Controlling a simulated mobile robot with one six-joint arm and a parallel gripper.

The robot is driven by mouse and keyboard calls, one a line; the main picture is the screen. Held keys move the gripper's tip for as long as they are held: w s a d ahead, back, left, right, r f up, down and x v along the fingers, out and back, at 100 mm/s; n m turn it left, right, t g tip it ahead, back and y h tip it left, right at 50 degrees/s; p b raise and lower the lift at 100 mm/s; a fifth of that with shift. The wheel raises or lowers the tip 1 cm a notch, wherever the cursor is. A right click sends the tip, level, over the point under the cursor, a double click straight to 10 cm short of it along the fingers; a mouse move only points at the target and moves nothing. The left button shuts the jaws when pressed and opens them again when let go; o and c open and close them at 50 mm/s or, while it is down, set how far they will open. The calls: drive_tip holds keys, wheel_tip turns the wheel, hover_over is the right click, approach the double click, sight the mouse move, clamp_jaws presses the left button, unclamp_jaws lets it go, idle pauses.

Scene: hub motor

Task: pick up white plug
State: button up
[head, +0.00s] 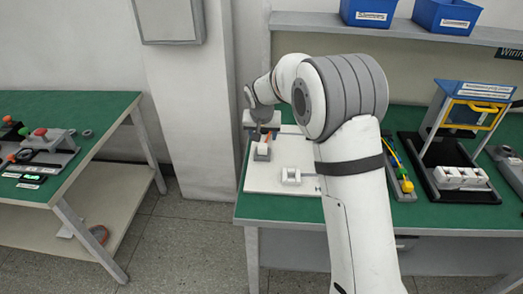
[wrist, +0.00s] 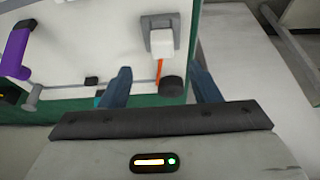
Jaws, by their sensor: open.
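A white block-like piece (wrist: 161,42), which looks like the white plug, sits in a grey holder on a white board. In the head view a white piece (head: 262,152) stands near the board's left side, under the end of my arm. My gripper (wrist: 162,82) is open and empty, its two blue fingers spread. In the wrist view the white piece lies beyond the fingertips, between their lines and apart from both. An orange strip and a black round part (wrist: 173,86) lie between it and my gripper. My arm hides part of the board in the head view.
A purple handle (wrist: 17,52) is at the wrist view's left. A blue-and-yellow frame (head: 470,100) stands right of my arm. Blue bins (head: 447,16) sit on the shelf above.

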sight(263, 146)
drive_tip(key=p+x, duration=0.1)
drive_tip(key=x, duration=0.7)
drive_tip(key=shift+w+a+f, duration=0.1)
drive_tip(key=shift+w+a, duration=0.05)
drive_tip(key=shift+w, duration=0.05)
drive_tip(key=shift+c, duration=0.4)
drive_tip(key=c, duration=1)
wheel_tip(263, 146, up, 10)
drive_tip(key=shift+b, duration=0.3)
